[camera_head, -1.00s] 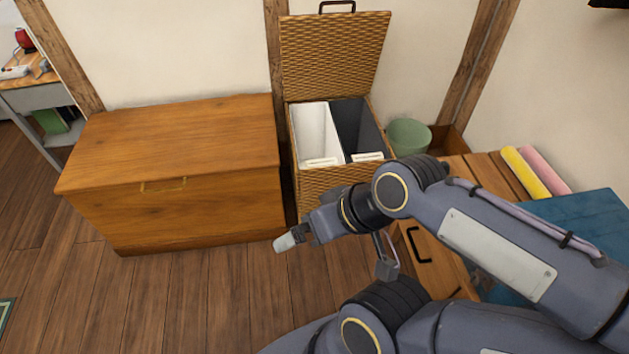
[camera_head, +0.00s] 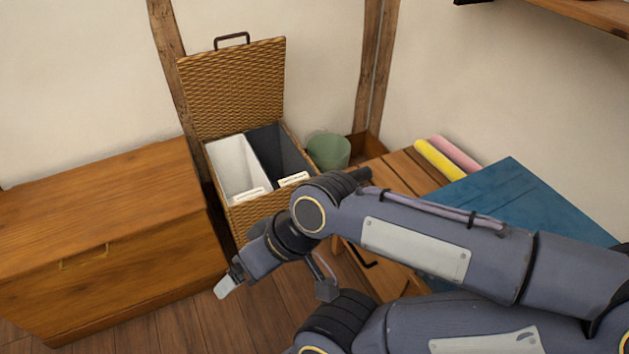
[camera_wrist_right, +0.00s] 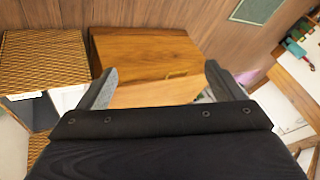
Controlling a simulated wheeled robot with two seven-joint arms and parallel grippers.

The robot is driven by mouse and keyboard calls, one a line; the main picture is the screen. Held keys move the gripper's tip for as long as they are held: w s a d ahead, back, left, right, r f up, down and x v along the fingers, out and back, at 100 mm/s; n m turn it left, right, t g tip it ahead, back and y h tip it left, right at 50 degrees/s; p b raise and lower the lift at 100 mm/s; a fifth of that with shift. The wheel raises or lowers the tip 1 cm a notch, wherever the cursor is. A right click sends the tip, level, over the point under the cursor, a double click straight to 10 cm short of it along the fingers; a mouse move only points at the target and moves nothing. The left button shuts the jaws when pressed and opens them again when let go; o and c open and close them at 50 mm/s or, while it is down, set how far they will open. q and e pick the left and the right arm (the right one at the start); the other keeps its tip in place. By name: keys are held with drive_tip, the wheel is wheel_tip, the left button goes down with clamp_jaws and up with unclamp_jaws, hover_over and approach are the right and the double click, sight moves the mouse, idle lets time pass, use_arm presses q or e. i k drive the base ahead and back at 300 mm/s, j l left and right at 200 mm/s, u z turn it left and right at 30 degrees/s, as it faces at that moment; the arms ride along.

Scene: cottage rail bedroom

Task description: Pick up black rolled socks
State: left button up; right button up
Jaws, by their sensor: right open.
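I see no black rolled socks in either view. My right gripper (camera_head: 228,283) is in front of the wicker hamper, above the wooden floor. In the right wrist view its two fingers (camera_wrist_right: 160,88) are apart with nothing between them. My left gripper is not in view. My right arm hides part of the drawer unit and the lower front of the hamper.
An open wicker hamper (camera_head: 285,205) has a white and a dark compartment. A wooden chest (camera_head: 110,220) stands left of it, and a green bin (camera_head: 329,151) right. A blue cloth (camera_head: 510,205), a yellow roll (camera_head: 439,160) and a pink roll (camera_head: 456,154) lie at the right.

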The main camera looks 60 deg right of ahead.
sight(363, 174)
drive_tip(key=z, duration=2.25)
drive_tip(key=i+j+u, duration=0.25)
drive_tip(key=i, duration=0.35)
drive_tip(key=i+u, duration=0.3)
drive_tip(key=i, duration=0.35)
